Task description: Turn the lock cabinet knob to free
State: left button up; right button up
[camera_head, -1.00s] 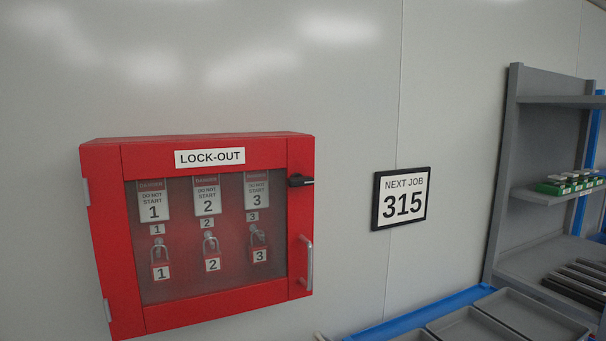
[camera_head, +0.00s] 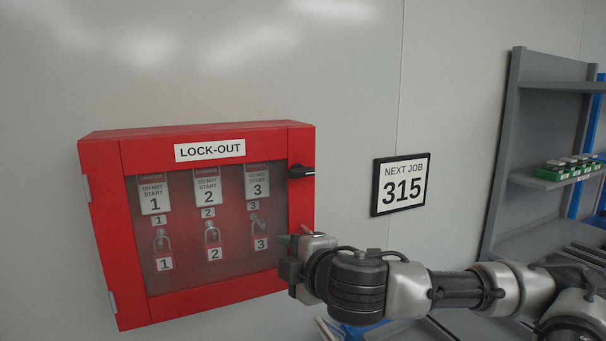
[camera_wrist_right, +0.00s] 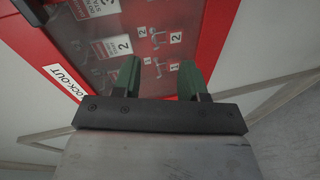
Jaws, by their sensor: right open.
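The red lock-out cabinet (camera_head: 215,300) hangs on the wall at the left, its clear door shut. Its black knob (camera_head: 302,171) sits on the right side of the door frame, with its lever lying roughly level and pointing right. My right gripper (camera_head: 284,240) is in front of the cabinet's lower right, below the knob, and hides the door handle. In the right wrist view its two green fingers (camera_wrist_right: 162,80) are apart and empty, with the cabinet (camera_wrist_right: 215,30) beyond them. The knob is not visible in that view. My left gripper is not in view.
Behind the door hang several numbered tags and padlocks (camera_head: 213,254). A "NEXT JOB 315" sign (camera_head: 401,184) is on the wall to the right. A grey shelf rack (camera_head: 512,130) stands at the far right. The wall between knob and sign is clear.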

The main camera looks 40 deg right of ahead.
aim_at(304, 174)
jog(key=s+d+r+t+h, duration=0.1)
jog(key=s+d+r, duration=0.15)
jog(key=r, duration=0.35)
jog(key=s+d+r+t+h, duration=0.1)
jog(key=s+d+r+h, duration=0.15)
jog(key=r, duration=0.35)
jog(key=shift+n+y, duration=0.3)
jog(key=shift+y, duration=0.05)
jog(key=p+x, duration=0.1)
jog(key=x, duration=0.2)
jog(key=p+x, duration=0.2)
jog(key=x, duration=0.1)
jog(key=p+x, duration=0.2)
jog(key=x, duration=0.1)
jog(key=shift+w+f, duration=0.25)
jog(key=shift+w, duration=0.15)
jog(key=shift+w+d+f+p, duration=0.1)
jog(key=shift+w+d+p, duration=0.05)
jog(key=shift+w, duration=0.25)
jog(key=shift+w+d+f+p, duration=0.1)
jog(key=shift+w+p, duration=0.05)
jog(key=shift+w, duration=0.25)
grip_shut()
